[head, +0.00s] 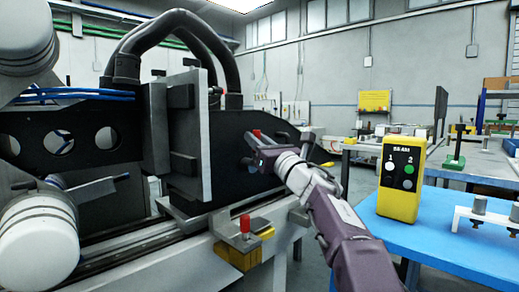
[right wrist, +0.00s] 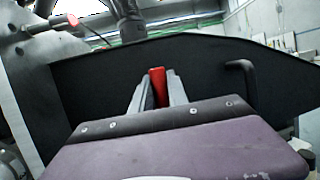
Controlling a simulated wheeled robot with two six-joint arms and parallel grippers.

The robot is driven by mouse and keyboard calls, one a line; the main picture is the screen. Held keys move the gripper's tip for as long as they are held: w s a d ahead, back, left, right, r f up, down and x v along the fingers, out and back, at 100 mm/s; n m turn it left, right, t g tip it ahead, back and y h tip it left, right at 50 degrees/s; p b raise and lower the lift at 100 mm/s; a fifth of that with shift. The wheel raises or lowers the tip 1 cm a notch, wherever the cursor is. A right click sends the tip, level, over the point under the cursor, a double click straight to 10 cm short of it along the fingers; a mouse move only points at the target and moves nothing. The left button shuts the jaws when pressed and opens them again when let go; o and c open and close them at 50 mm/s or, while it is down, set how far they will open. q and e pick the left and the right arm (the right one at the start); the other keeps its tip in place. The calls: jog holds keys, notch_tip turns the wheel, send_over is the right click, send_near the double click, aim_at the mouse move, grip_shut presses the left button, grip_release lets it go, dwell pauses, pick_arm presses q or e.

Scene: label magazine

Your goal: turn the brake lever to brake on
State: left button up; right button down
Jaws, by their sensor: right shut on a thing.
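The brake lever, as far as I can tell, is the red handle (right wrist: 158,87) held between the two grey fingers of my right gripper (right wrist: 156,95) in the right wrist view. In the head view my right gripper (head: 260,153) is at the black side plate of the machine, with a bit of red (head: 256,133) showing at its tips. The lever's lower part and pivot are hidden by the fingers and gripper body. My left gripper is not in view.
A black side plate (right wrist: 100,90) stands close behind the lever, with a bent black handle (right wrist: 240,72) to the right. A red-topped knob (head: 245,224) sits on the machine's front rail. A yellow box (head: 400,195) with lamps stands on the blue table (head: 450,238) at right.

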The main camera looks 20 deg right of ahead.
jog(key=shift+a+f+n, duration=0.1)
jog(key=shift+a+n, duration=0.1)
jog(key=shift+n, duration=0.2)
jog(key=c, duration=1.3)
grip_release()
jog(key=b+v, duration=0.1)
jog(key=v, duration=0.8)
